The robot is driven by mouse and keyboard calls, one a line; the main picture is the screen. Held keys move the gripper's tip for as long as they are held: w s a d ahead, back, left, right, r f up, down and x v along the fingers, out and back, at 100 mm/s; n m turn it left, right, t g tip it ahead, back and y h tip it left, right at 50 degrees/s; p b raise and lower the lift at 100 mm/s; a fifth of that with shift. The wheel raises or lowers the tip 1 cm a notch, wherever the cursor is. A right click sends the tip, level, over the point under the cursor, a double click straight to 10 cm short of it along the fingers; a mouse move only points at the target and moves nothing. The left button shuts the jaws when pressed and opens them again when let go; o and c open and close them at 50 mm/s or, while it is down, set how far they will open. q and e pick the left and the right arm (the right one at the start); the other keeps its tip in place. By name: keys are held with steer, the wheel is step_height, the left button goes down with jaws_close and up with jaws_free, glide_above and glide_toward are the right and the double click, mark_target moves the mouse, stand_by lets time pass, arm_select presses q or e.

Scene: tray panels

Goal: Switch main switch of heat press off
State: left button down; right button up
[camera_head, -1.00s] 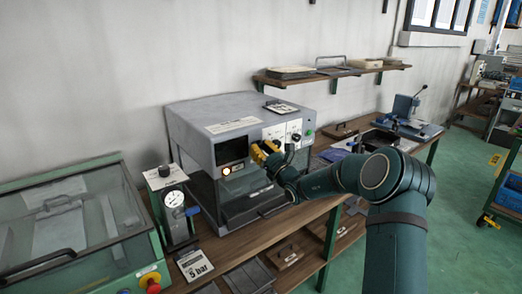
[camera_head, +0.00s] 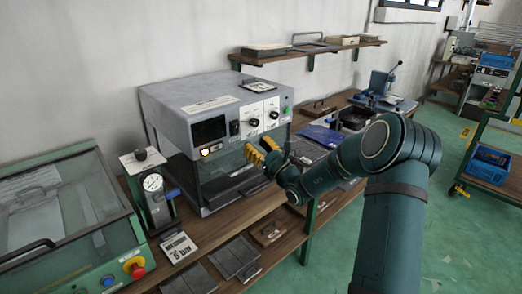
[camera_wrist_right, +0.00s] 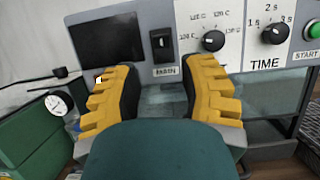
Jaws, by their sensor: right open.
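The heat press (camera_head: 215,140) is a grey box on the wooden bench. Its black main switch (camera_head: 235,128) sits on the front panel between the dark display and the knobs. In the right wrist view the main switch (camera_wrist_right: 162,45), labelled MAIN, is ahead, above and between the fingertips. My right gripper (camera_head: 262,155) has yellow fingers, spread open and empty, in front of the press and a little below and right of the switch. It also shows in the right wrist view (camera_wrist_right: 168,75). The fingers appear apart from the switch. My left gripper is out of view.
The panel also carries two knobs (camera_wrist_right: 213,41) and a green start button (camera_head: 286,110). A pressure gauge (camera_head: 153,182) stands left of the press. A glass-lidded cabinet with a red button (camera_head: 135,267) is at front left. Trays lie on the bench.

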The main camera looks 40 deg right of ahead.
steer(key=shift+v, duration=1.1)
steer(key=shift+a+f, duration=0.1)
steer(key=s+a+f+n+g+y, duration=0.35)
steer(key=a+f+n+g, duration=0.3)
steer(key=a+f, duration=0.45)
steer(key=s+a+f+n+g+y, duration=0.3)
steer(key=a+f+n+g+y, duration=0.35)
steer(key=a, duration=0.65)
steer(key=s+a+f+n+g+h, duration=0.3)
steer(key=s+a+f+n+h, duration=0.1)
steer(key=s+f+n, duration=0.4)
steer(key=s+a+f+n+g+h, duration=0.4)
steer(key=s+a+f+n, duration=0.2)
steer(key=s+f+n, duration=0.3)
steer(key=shift+s+n, duration=0.25)
steer(key=shift+n, duration=1.55)
